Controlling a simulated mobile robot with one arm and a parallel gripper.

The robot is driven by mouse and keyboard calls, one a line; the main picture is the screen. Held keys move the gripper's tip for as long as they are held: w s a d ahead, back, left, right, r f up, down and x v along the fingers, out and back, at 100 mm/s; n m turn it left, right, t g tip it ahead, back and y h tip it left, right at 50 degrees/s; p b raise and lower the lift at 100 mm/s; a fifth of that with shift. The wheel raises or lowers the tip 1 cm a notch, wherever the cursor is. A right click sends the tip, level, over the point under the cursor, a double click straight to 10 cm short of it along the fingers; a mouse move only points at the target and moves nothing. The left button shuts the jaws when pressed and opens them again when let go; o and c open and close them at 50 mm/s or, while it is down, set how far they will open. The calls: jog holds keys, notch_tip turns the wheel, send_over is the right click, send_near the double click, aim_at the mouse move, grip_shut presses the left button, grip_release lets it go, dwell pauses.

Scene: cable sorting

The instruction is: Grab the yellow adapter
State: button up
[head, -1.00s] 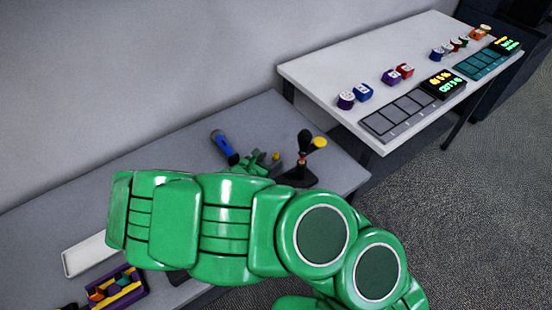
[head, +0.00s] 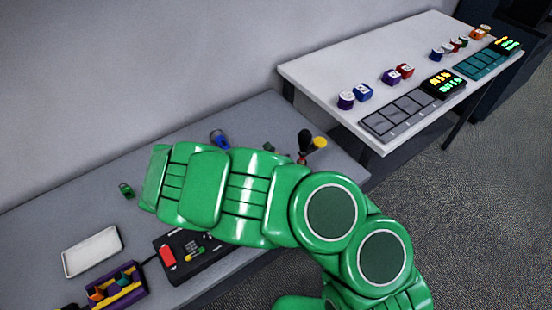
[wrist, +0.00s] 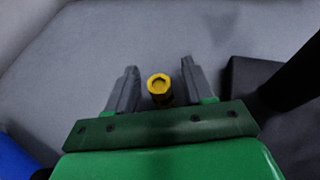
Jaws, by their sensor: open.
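The yellow adapter (wrist: 159,86), with a round rim and a dark hollow centre, shows in the wrist view between the two grey fingers of my gripper (wrist: 158,74). The fingers are spread, with a visible gap on each side of the adapter. Its lower part is hidden behind my gripper's dark green front edge. In the head view my green arm covers my gripper and the adapter.
A blue-handled tool (head: 220,139) and a dark stand with a yellow round top (head: 319,142) are near my arm on the grey table. A white tray (head: 92,251), purple-and-yellow organizer (head: 117,288) and black box (head: 170,270) are at the front left. A white table (head: 380,60) stands right.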

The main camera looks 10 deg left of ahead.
aim_at(277, 154)
grip_shut()
dwell(0.4)
notch_tip(277, 154, up, 18)
dwell(0.8)
